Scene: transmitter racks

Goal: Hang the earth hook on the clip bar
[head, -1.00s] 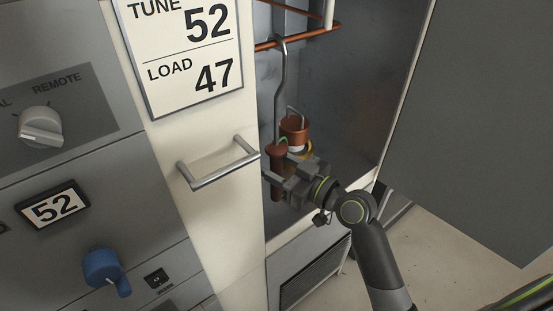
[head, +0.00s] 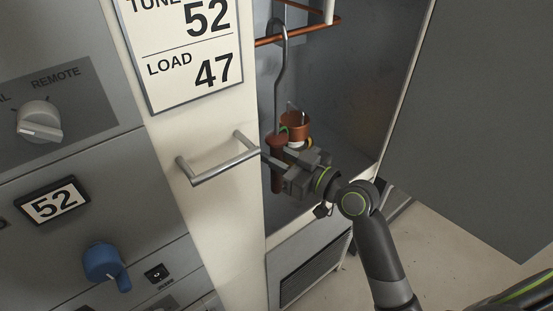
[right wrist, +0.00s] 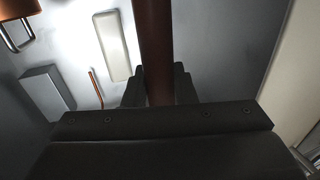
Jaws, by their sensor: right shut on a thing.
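The earth hook (head: 280,90) has a grey metal rod with a curved top and a reddish-brown handle (head: 277,165). It stands nearly upright inside the open cabinet. My right gripper (head: 284,166) is shut on the handle, which also shows between the fingers in the right wrist view (right wrist: 155,50). The copper bar (head: 312,31), which looks like the clip bar, runs across the upper cabinet. The curved top shows just above the bar's left part and the rod crosses it in the picture. I cannot tell whether they touch. My left gripper is out of view.
A copper-coloured cylinder (head: 295,124) stands behind the handle. A silver pull handle (head: 218,160) juts from the cream cabinet post, close to the left of my gripper. A large grey door panel (head: 475,120) stands at the right. Floor shows at lower right.

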